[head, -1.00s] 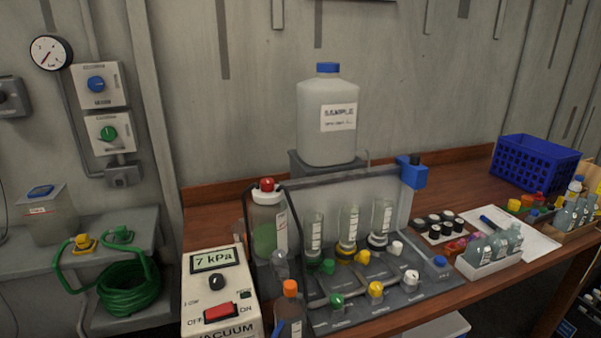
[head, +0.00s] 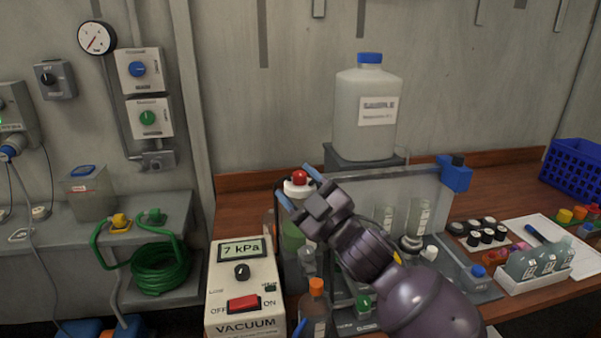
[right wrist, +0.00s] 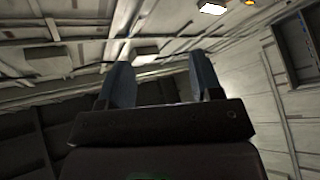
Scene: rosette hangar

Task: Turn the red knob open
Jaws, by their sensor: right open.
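The red knob (head: 299,177) sits on the white cap of the clear bottle with green contents (head: 292,236), on the wooden bench behind the vacuum unit. My right gripper (head: 294,189) reaches in from the lower right of the head view. Its two blue fingers are apart and appear close to the knob, which shows between and just behind them. I cannot tell whether they touch it. In the right wrist view the open fingers (right wrist: 160,85) show only ceiling and wall between them. My left gripper is not in view.
The vacuum unit (head: 243,285) reads 7 kPa at the front. An orange-capped bottle (head: 315,308) stands close to my right arm. The large sample jug (head: 366,115) stands on a grey block behind. A blue basket (head: 572,175) is at the right.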

